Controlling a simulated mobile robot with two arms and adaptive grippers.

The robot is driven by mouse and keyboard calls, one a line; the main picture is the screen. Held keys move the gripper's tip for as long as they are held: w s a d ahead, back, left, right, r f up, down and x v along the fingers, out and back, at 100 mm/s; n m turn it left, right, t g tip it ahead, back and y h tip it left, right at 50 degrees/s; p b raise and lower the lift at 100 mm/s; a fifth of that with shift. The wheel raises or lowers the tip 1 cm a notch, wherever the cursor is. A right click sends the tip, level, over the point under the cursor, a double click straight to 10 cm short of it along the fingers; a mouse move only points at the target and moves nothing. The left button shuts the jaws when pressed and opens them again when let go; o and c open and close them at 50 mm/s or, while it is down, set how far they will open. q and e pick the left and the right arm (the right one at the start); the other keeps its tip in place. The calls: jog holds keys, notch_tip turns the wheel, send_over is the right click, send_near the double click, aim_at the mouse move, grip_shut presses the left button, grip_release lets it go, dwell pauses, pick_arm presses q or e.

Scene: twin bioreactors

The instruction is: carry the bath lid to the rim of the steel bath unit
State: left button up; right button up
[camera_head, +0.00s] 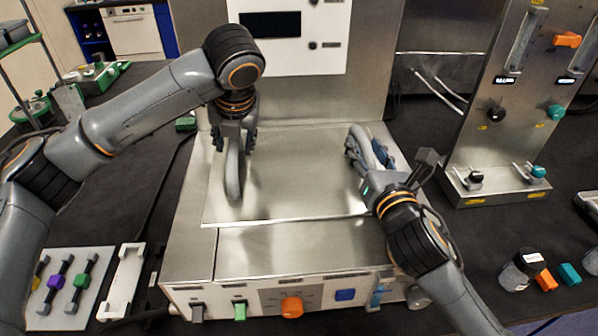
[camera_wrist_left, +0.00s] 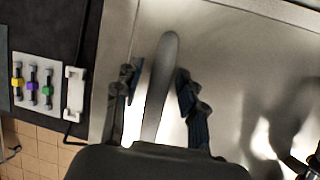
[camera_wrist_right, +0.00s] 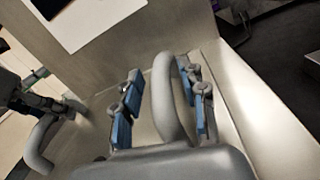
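The bath lid (camera_head: 290,185) is a flat steel plate lying on top of the steel bath unit (camera_head: 300,250), with an upright curved grey handle near each side. My left gripper (camera_head: 235,138) points down over the left handle (camera_wrist_left: 157,95), one finger on each side, with gaps showing between the fingers and the handle. My right gripper (camera_head: 369,150) is around the right handle (camera_wrist_right: 166,105) in the same way, with a gap on its left side. Both look open. The bath's opening is hidden under the lid.
A control panel with a dark display (camera_head: 270,25) stands behind the bath. A steel valve stand (camera_head: 500,130) is at the right. A jar (camera_head: 520,268) and small coloured blocks lie front right. A plate with coloured clips (camera_head: 68,285) and a white holder (camera_head: 123,280) lie front left.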

jog(key=shift+s+d, duration=0.2)
jog(key=shift+s, duration=0.3)
jog(key=v, duration=0.6)
jog(key=shift+s, duration=0.25)
pick_arm(q)
jog(key=v, duration=1.2)
